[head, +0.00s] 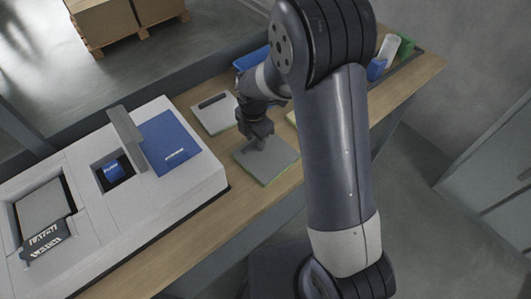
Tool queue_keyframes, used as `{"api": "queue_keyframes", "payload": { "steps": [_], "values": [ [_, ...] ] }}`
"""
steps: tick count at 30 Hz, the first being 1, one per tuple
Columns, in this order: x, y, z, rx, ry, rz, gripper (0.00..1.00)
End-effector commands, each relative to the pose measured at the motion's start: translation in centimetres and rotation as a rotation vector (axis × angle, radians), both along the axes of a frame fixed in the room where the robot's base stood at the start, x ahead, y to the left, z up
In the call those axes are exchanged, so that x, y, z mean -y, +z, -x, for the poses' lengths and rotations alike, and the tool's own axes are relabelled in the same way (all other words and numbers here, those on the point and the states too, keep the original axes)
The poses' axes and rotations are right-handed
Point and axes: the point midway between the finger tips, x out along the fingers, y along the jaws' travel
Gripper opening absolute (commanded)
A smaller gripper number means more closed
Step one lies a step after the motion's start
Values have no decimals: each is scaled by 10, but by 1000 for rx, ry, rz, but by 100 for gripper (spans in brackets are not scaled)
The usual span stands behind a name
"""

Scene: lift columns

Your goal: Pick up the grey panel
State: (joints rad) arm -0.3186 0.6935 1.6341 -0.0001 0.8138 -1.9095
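A flat grey panel (277,164) with a green lower edge lies on the wooden table, right of the white fixture. My gripper (260,143) points down over this panel, its tip at or just above the panel's upper part. The fingers are small and dark here, so I cannot tell whether they touch the panel or are open or shut. A second, lighter grey panel (215,118) with a dark slot lies behind it on the table. My arm hides part of the table to the right.
The white fixture (190,185) on the left holds a blue plate (170,143), a blue block (114,171) in a recess and an upright grey piece (125,128). Green, white and blue items (388,50) stand at the table's far right end. Bare wood (225,215) lies in front.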

Motion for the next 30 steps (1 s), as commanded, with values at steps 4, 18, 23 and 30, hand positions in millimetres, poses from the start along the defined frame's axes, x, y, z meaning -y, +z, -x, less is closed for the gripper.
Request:
{"api": "queue_keyframes", "payload": {
  "steps": [4, 18, 23, 30],
  "values": [
    [0, 0, 0, 0, 0, 0, 38],
    [0, 0, 0, 0, 0, 0, 1],
    [0, 0, 0, 0, 0, 0, 0],
    [0, 1, 0, 1, 0, -1, 0]
  ]
}}
